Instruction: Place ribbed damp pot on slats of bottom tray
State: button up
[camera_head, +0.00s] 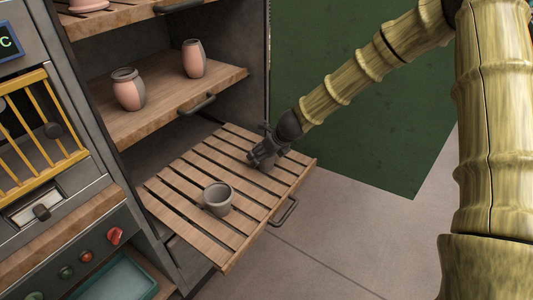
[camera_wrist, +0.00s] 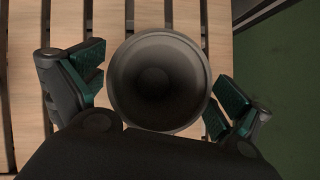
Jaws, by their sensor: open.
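My gripper (camera_head: 263,155) is over the far right part of the slatted bottom tray (camera_head: 178,203), which is pulled out. In the wrist view my gripper (camera_wrist: 160,90) is open, with its green-padded fingers on either side of a round grey pot (camera_wrist: 158,112). I look down into the pot's dark mouth, and it appears upright on the slats. Its outer wall is hidden, so I cannot tell whether it is ribbed. In the head view my gripper mostly covers this pot. A second grey pot (camera_head: 217,200) stands upright on the tray's near part.
The middle shelf (camera_head: 160,118) above holds two pinkish pots with grey areas, a wider one (camera_head: 128,92) and a slimmer one (camera_head: 194,60). A top shelf (camera_head: 130,14) shows partly. A control panel with a red knob (camera_head: 115,236) is at left. Slats between the grey pots are bare.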

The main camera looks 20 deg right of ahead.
jog(key=p+v, duration=0.2)
jog(key=v, duration=1)
jog(key=shift+s, duration=0.1)
dwell(1.1)
